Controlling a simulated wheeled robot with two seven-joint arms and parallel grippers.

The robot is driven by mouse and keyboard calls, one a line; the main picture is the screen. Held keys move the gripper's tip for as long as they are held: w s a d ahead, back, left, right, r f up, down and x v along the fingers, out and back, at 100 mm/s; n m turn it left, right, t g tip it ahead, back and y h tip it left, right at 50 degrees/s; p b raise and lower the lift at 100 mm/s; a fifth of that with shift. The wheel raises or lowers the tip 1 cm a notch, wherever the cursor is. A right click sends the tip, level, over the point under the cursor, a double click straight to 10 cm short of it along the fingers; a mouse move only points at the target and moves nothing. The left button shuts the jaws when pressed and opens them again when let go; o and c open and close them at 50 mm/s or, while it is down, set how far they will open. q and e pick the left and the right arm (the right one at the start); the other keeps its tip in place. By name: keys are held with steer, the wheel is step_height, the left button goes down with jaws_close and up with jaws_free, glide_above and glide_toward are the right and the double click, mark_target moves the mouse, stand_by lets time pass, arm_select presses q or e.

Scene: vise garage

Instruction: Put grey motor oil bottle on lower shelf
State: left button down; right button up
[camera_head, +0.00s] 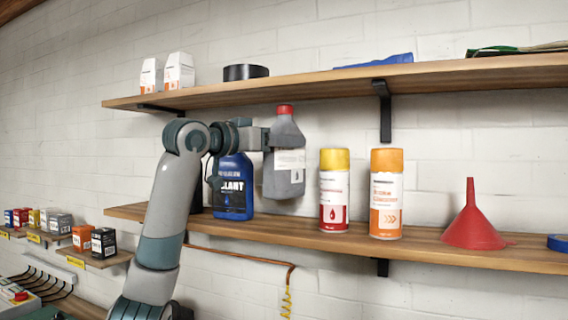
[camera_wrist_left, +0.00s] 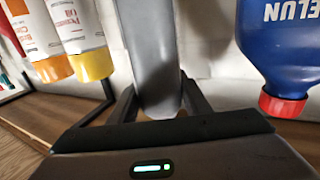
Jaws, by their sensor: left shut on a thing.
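The grey motor oil bottle (camera_head: 285,165) has a red cap and a white label. It is upright between a blue coolant bottle and a yellow-capped spray can. Its base appears a little above the lower shelf (camera_head: 430,242), though exact contact is hard to tell. My left gripper (camera_head: 268,139) comes in from the left and is shut on the bottle's upper part. In the left wrist view, the grey bottle (camera_wrist_left: 152,50) is between the two fingers (camera_wrist_left: 160,105). My right gripper is not in view.
The blue coolant bottle (camera_head: 233,188) stands close on the left. The yellow-capped can (camera_head: 334,190), orange can (camera_head: 386,193) and red funnel (camera_head: 470,220) stand to the right. The upper shelf (camera_head: 330,85) with its black bracket (camera_head: 384,110) is overhead. A gap lies between orange can and funnel.

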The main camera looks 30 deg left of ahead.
mark_target(283, 168)
arm_select(q)
steer(key=shift+s+a+f, duration=0.1)
steer(key=shift+f, duration=1.05)
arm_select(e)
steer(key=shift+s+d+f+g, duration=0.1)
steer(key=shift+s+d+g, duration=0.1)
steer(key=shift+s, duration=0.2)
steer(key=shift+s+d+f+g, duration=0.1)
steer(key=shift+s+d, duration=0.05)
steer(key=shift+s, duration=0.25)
arm_select(q)
steer(key=shift+f+p, duration=0.3)
steer(key=shift+f, duration=0.5)
steer(key=shift+f+p, duration=0.5)
steer(key=shift+f, duration=0.4)
steer(key=shift+w+f, duration=0.2)
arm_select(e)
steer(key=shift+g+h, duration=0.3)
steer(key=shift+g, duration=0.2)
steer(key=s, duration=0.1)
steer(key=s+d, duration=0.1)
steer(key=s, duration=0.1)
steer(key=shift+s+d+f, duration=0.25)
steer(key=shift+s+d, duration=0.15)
